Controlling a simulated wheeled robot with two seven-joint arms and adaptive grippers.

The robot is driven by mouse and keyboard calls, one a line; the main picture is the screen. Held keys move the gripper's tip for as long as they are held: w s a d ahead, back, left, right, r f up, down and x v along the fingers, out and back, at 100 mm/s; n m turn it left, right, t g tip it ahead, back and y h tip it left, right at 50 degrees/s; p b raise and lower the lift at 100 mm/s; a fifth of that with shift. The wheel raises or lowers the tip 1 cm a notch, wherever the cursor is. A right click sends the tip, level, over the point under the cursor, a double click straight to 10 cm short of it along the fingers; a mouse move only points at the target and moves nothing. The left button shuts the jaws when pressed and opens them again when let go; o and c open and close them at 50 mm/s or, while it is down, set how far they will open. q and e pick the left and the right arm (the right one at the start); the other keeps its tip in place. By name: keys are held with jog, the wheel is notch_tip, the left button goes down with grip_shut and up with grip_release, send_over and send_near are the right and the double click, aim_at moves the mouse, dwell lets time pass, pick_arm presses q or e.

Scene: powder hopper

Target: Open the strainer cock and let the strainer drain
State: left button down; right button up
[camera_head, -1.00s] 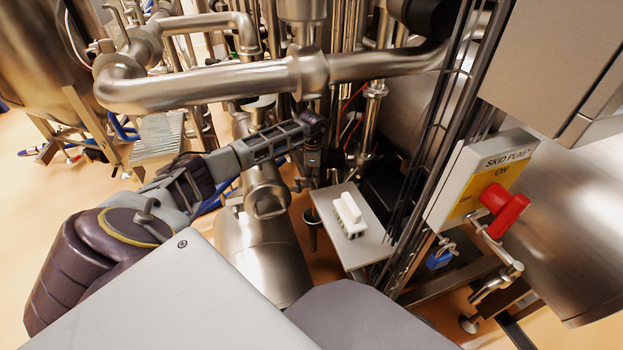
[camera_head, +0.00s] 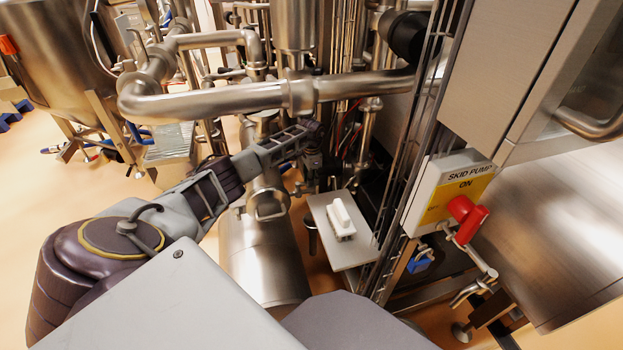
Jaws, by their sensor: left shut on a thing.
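My left arm reaches in from the left. Its gripper (camera_head: 313,132) is at a small dark cock fitting (camera_head: 313,160) among the vertical pipes, below the large horizontal steel pipe. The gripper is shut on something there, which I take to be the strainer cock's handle. The dark fingers hide most of the handle, so its angle cannot be told. The strainer body cannot be picked out surely among the pipework. No flowing liquid is visible. My right gripper is not in view.
A thick steel pipe (camera_head: 225,99) crosses above my left forearm. A pale plate (camera_head: 328,230) bearing a white block (camera_head: 342,219) lies right of the gripper. A skid pump switch box (camera_head: 440,193) with a red handle (camera_head: 466,217) stands further right. Orange floor shows at left.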

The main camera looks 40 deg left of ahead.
pick_arm(q)
jog(key=shift+w+a+r, duration=0.15)
jog(key=shift+a+r, duration=0.05)
jog(key=shift+a, duration=0.2)
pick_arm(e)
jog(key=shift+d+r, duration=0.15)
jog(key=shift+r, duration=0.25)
pick_arm(q)
jog(key=shift+a+r, duration=0.15)
jog(key=shift+a, duration=0.05)
jog(key=c, duration=1.7)
grip_release()
jog(key=shift+w+n, duration=0.1)
jog(key=shift+n, duration=0.2)
jog(key=o, duration=0.3)
jog(key=shift+w, duration=0.1)
jog(key=shift+d+f, duration=0.25)
jog(key=shift+f, duration=0.05)
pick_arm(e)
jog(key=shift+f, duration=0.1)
pick_arm(q)
jog(key=shift+r, duration=6)
